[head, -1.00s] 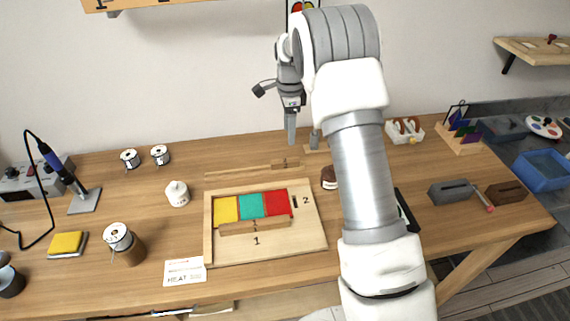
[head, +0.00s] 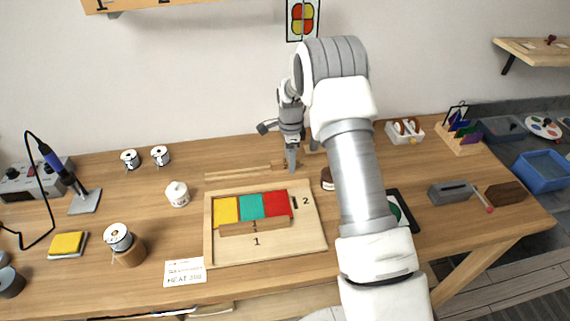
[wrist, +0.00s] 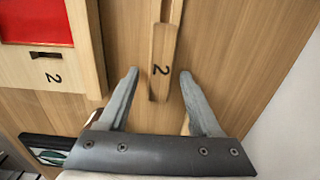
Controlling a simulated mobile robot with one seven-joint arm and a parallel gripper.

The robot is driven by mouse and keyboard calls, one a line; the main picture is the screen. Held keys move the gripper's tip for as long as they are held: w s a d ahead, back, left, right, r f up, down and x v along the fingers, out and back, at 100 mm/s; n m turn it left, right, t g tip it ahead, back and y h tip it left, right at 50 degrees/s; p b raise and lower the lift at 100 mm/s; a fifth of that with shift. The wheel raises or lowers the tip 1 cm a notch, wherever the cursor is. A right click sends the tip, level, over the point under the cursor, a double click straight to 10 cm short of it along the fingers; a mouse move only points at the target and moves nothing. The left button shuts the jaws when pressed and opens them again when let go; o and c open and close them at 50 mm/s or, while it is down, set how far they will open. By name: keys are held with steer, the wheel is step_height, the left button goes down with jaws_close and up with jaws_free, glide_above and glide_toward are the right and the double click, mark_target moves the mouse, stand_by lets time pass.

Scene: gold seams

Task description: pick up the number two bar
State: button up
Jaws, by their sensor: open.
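The number two bar (wrist: 160,75) is a pale wooden tab marked 2, with a narrow strip running up from it in the wrist view. In the head view its tab (head: 276,165) lies on the table behind the tray, partly hidden by my gripper. My gripper (wrist: 159,74) is open, with one finger on each side of the tab in the wrist view. Neither finger appears to touch it, and the height gap is hard to judge. In the head view my gripper (head: 292,167) points down at the bar.
A wooden tray (head: 290,245) holds yellow, teal and red panels, with another bar (head: 255,227) lying across their front. A brown-lidded jar (head: 327,179) stands right of the tray. A dark tablet (head: 402,208) lies farther right. A white pot (head: 177,193) stands left.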

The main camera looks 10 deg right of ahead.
jaws_close()
stand_by(0.4)
